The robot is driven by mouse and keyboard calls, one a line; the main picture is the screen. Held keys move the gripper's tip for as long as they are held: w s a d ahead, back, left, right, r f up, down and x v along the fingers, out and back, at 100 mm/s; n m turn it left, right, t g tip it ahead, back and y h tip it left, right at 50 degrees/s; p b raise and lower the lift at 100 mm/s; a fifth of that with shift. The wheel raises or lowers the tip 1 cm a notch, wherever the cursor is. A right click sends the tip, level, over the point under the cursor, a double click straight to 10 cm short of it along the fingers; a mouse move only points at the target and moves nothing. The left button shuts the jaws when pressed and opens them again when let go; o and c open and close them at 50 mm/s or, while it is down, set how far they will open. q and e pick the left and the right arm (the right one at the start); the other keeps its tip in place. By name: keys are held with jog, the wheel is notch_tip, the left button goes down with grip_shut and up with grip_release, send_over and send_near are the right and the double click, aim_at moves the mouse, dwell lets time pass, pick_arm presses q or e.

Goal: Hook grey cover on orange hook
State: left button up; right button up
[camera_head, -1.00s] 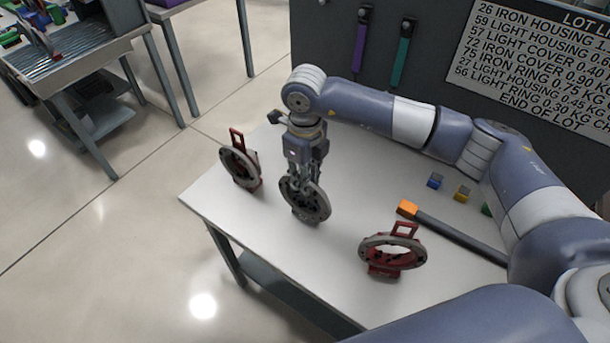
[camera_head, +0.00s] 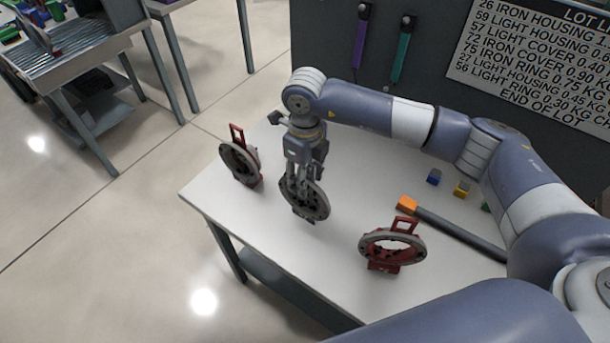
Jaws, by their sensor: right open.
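The grey cover (camera_head: 317,202) is a dark grey disc with holes, standing on edge near the middle of the pale table. My right gripper (camera_head: 299,188) comes down over its upper left edge from above, with the fingers open. The fingers overlap the disc in the picture, and I cannot tell whether they touch it. I cannot make out a hook that is orange. The only plain orange thing is the block-like end (camera_head: 407,203) of a dark bar on the table. My left gripper is not in view.
A red and grey ring part (camera_head: 238,162) stands left of the disc, and another (camera_head: 391,247) stands to the right. Small blue (camera_head: 434,177) and yellow (camera_head: 462,189) blocks lie near the back. Purple (camera_head: 361,43) and teal (camera_head: 402,54) strips hang on a dark panel.

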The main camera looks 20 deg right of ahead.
jog(key=shift+r+p, duration=0.2)
jog(key=shift+p, duration=0.3)
jog(key=r+b, duration=0.3)
jog(key=r, duration=0.1)
jog(key=shift+s+a, duration=0.1)
jog(key=shift+s, duration=0.2)
notch_tip(320, 180, up, 6)
jog(key=b, duration=0.1)
jog(key=shift+s+r, duration=0.2)
jog(key=shift+r, duration=0.05)
jog(key=shift+a+f, duration=0.1)
